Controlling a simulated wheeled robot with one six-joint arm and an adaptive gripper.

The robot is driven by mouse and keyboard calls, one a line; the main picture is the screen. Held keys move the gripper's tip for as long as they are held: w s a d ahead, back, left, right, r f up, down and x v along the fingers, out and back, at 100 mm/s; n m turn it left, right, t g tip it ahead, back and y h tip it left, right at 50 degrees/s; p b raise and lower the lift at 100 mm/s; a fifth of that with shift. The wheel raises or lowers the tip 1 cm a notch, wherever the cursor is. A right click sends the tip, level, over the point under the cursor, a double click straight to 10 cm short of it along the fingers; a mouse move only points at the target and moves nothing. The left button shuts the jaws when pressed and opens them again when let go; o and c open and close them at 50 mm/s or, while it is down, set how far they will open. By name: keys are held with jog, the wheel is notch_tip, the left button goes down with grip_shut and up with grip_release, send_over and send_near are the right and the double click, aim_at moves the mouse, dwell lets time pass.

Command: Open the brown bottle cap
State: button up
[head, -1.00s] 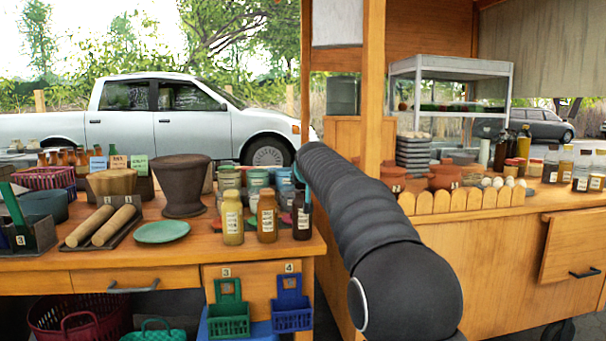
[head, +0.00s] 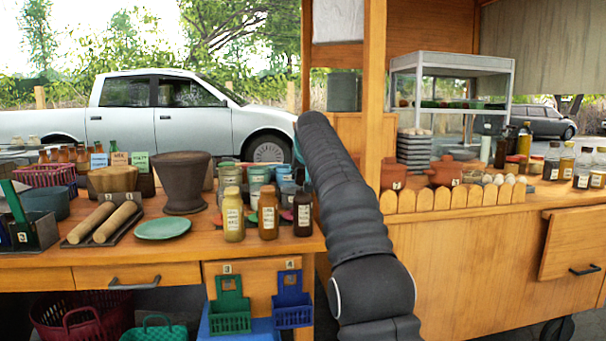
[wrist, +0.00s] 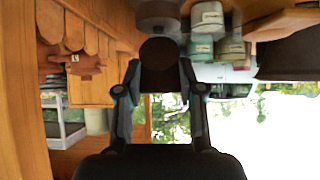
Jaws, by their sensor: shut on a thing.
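A small dark brown bottle (head: 302,215) with a white label stands upright at the right front edge of the left table in the head view. My arm passes close beside its top and hides my gripper there. In the wrist view, which is upside down, my gripper (wrist: 159,72) is shut on a dark brown, round-ended thing (wrist: 160,52) between its two fingers. I cannot tell whether this is a cap alone or a cap still on a bottle.
An amber bottle (head: 268,210) and a yellow bottle (head: 233,214) stand left of the brown one. Several jars (head: 259,180) crowd behind them. A brown mortar (head: 184,182) and green plate (head: 163,229) are further left. A wooden post (head: 374,95) and stall stand right.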

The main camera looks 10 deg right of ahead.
jog(key=shift+w, duration=0.1)
dwell(0.5)
jog(key=o, duration=0.9)
jog(key=v, duration=1.2)
jog(key=shift+w+r, duration=0.1)
